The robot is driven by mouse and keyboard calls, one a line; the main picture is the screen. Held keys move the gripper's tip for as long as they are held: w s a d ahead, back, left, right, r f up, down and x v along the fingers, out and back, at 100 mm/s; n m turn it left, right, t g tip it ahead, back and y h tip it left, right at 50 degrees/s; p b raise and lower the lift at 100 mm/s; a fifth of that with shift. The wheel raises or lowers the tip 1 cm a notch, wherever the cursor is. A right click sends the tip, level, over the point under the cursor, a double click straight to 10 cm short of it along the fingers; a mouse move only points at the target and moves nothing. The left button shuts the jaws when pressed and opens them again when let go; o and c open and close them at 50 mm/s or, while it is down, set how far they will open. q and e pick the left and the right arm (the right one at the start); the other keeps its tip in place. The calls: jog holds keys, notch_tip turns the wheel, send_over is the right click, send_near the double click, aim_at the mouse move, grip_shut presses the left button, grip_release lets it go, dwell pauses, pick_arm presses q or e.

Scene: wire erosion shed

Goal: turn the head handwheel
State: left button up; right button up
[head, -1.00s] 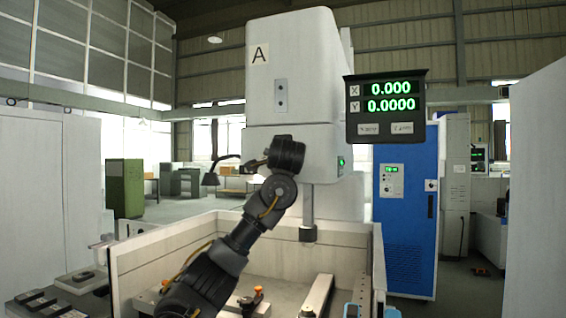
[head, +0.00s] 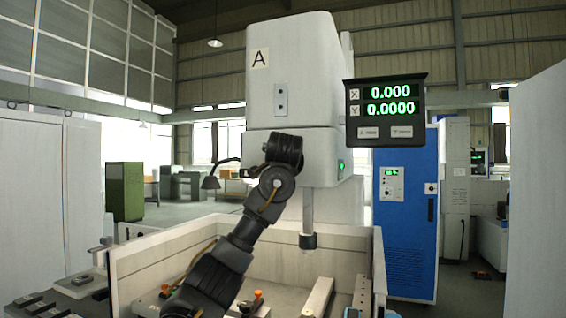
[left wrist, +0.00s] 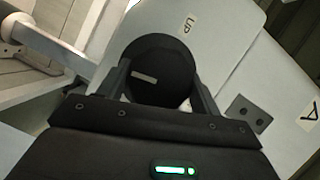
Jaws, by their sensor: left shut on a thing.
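The head handwheel (left wrist: 165,55) is a black round knob with a short pale mark on its face, on the side of the light grey machine head (left wrist: 235,60). My right gripper is not in view.
A readout (head: 387,108) shows X 0.000 and Y 0.0000 at the right of the head. Below are a spindle (head: 307,215) and a pale-walled tank (head: 165,255) with parts inside. A blue cabinet (head: 408,225) stands at the right.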

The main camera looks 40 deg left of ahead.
pick_arm(q)
jog(key=o, duration=0.5)
jog(key=shift+f, duration=0.1)
jog(key=o, duration=0.5)
jog(key=b+v, duration=0.4)
jog(key=v, duration=0.6)
jog(key=shift+s, duration=0.4)
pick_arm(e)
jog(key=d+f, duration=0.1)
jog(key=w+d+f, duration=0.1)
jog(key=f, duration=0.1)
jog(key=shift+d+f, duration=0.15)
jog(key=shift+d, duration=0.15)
